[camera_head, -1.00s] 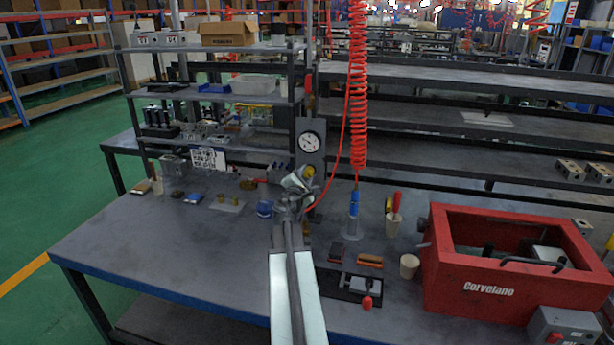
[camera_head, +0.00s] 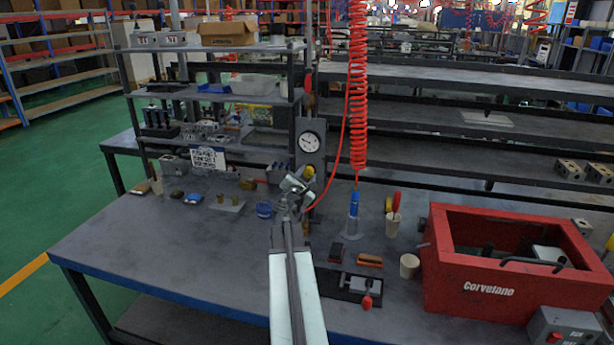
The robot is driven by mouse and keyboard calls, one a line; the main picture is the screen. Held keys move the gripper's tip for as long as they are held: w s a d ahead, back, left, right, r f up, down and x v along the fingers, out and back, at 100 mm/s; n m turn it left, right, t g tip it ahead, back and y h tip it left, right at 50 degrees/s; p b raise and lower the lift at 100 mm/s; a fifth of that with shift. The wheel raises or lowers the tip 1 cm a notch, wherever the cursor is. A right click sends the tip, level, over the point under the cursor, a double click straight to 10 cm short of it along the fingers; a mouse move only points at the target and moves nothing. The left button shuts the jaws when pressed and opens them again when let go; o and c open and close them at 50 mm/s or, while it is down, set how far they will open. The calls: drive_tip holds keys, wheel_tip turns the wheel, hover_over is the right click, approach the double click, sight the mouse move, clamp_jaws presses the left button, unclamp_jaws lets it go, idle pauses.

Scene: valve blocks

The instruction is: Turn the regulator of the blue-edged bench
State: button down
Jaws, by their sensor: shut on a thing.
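The blue-edged bench (camera_head: 150,235) fills the front of the view, its blue strip along the near edge. A grey upright panel at its back carries a round white gauge (camera_head: 309,142). Just below the gauge is the yellow regulator knob (camera_head: 310,171), mostly hidden by my gripper. My gripper (camera_head: 301,181) reaches the knob from the front and is shut on it. The fingertips' exact hold is too small to see.
A red coiled hose (camera_head: 358,90) hangs right of the panel, above a blue air tool (camera_head: 354,204). A red Corvelano box (camera_head: 480,285) stands at the right. The left front of the bench is clear.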

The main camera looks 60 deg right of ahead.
drive_tip(key=c, duration=1)
unclamp_jaws()
drive_tip(key=v, duration=0.7)
drive_tip(key=shift+a, duration=0.35)
